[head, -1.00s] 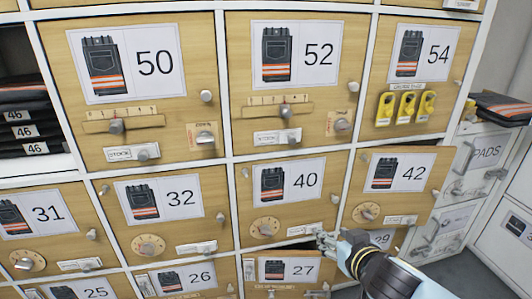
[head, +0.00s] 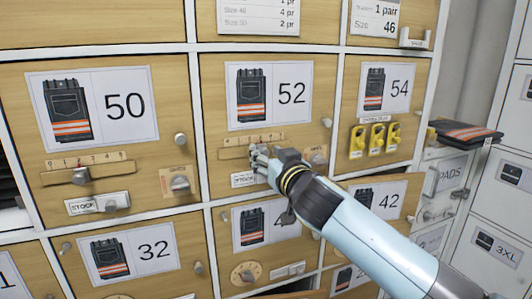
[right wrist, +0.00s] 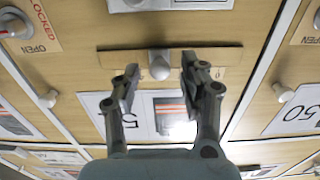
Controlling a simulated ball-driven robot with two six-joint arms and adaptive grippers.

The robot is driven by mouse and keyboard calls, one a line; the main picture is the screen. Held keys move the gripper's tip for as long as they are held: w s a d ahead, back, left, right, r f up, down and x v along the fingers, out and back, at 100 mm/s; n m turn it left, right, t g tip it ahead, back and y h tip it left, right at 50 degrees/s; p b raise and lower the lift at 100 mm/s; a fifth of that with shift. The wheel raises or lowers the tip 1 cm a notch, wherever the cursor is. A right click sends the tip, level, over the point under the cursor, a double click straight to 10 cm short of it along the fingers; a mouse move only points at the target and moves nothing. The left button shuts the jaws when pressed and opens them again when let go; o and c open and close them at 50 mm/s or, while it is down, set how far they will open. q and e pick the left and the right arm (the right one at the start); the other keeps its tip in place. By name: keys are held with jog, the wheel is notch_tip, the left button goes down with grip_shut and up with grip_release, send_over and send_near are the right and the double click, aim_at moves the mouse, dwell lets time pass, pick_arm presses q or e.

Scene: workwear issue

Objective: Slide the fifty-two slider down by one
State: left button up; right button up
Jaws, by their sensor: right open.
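The fifty-two door (head: 212,105) carries a card (head: 268,93) with dark trousers and the number 52. Below it is the slider's wooden strip (head: 232,153) with a numbered scale (head: 253,140). My right gripper (head: 262,160) is in front of this strip and hides the slider knob in the head view. My left gripper is out of view.
The fifty door (head: 22,110) at left has its own slider knob (head: 81,176). A latch knob (head: 326,123) sticks out right of the 52 card.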

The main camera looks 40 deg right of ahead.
jog(key=shift+w+d, duration=0.15)
jog(key=shift+w, duration=0.4)
grip_shut()
